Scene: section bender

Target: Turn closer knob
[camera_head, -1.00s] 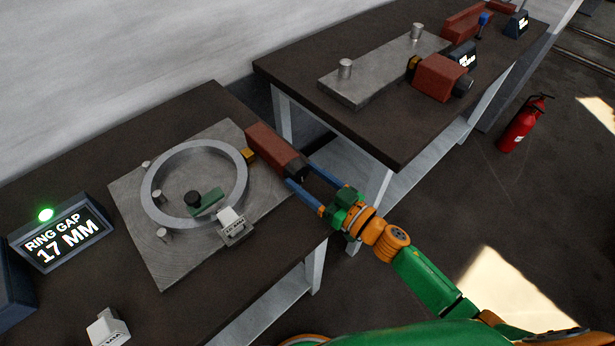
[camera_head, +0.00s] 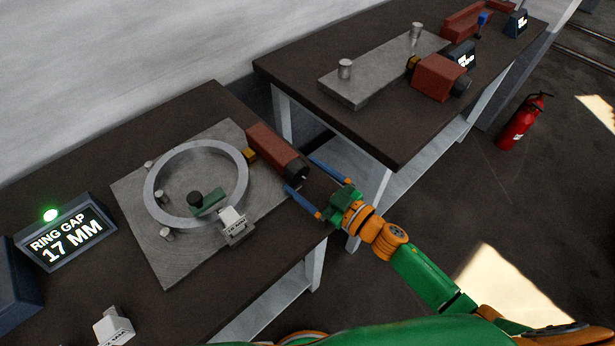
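The closer knob (camera_head: 297,171) is a dark round knob on the end of a red block (camera_head: 271,150) at the right side of the near bender plate (camera_head: 152,250). My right gripper (camera_head: 302,176) has its two blue fingers spread apart, one on each side of the knob. The fingertips stand near the knob, and I see a gap between them and it. A steel ring (camera_head: 152,203) lies on the plate, near the block's brass tip (camera_head: 250,155). A display (camera_head: 63,238) reads "RING GAP 17 MM" under a lit green lamp (camera_head: 50,215). My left gripper is not in view.
A grey gauge block (camera_head: 234,226) sits at the ring's front edge, and another (camera_head: 113,326) lies on the near table. A second table (camera_head: 290,75) behind holds another bender with a dark knob (camera_head: 461,87). A fire extinguisher (camera_head: 521,122) stands on the floor at right.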

